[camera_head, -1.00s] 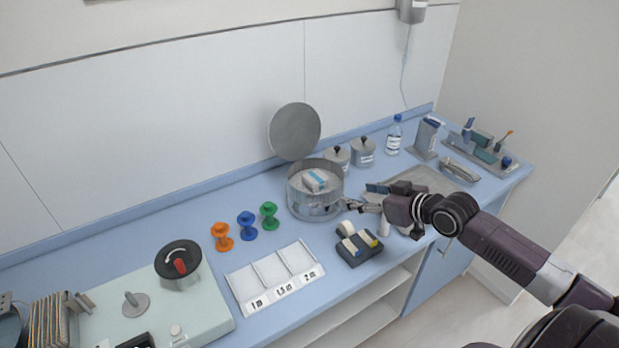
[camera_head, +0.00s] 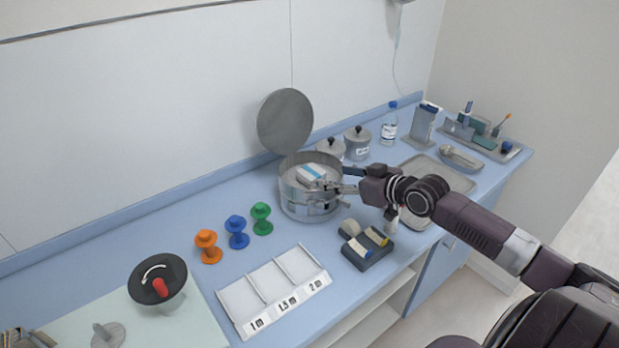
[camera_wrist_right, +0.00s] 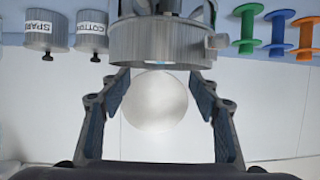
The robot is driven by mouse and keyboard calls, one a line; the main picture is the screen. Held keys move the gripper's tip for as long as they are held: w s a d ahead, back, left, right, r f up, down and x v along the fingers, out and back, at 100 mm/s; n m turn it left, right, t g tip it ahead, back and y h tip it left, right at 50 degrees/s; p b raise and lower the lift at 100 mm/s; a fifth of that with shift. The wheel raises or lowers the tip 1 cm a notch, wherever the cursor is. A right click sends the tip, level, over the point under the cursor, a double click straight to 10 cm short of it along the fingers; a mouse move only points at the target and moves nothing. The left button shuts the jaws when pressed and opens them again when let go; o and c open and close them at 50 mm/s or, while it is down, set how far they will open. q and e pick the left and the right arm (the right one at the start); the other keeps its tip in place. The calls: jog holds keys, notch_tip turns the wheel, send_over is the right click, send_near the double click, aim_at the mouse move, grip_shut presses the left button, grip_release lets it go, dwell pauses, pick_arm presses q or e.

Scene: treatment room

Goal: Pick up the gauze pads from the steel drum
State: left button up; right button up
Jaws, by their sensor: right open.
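The round steel drum (camera_head: 308,208) stands open on the blue counter, its round lid (camera_head: 285,122) upright behind it. The gauze pads (camera_head: 311,173), a white pack with a blue band, sit inside near the top of the drum. My right gripper (camera_head: 322,194) is open, its fingers at the drum's front right side, partly covering the rim. I cannot tell whether they touch it. In the right wrist view the drum (camera_wrist_right: 160,45) shows beyond my open fingers (camera_wrist_right: 160,82), with the lid (camera_wrist_right: 155,101) behind; the pads are not clearly visible there. My left gripper is not in view.
Two lidded canisters (camera_head: 357,142) stand right of the drum. Orange, blue and green spools (camera_head: 237,232) stand left. A dark holder with rolls (camera_head: 367,247) and a white labelled tray (camera_head: 275,295) lie in front. A metal tray (camera_head: 455,180) lies to the right.

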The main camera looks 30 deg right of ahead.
aim_at(314, 173)
jog(key=p+x, duration=0.1)
jog(key=x, duration=0.4)
jog(key=shift+r, duration=0.1)
jog(key=shift+w+a, duration=0.1)
jog(key=shift+w, duration=0.15)
jog(key=x, duration=0.2)
jog(key=p+x, duration=0.1)
jog(key=x, duration=0.2)
jog(key=shift+s+f, duration=0.15)
jog(key=shift+f, duration=0.05)
jog(key=shift+c, duration=0.7)
jog(key=c, duration=0.6)
jog(key=shift+r, duration=0.1)
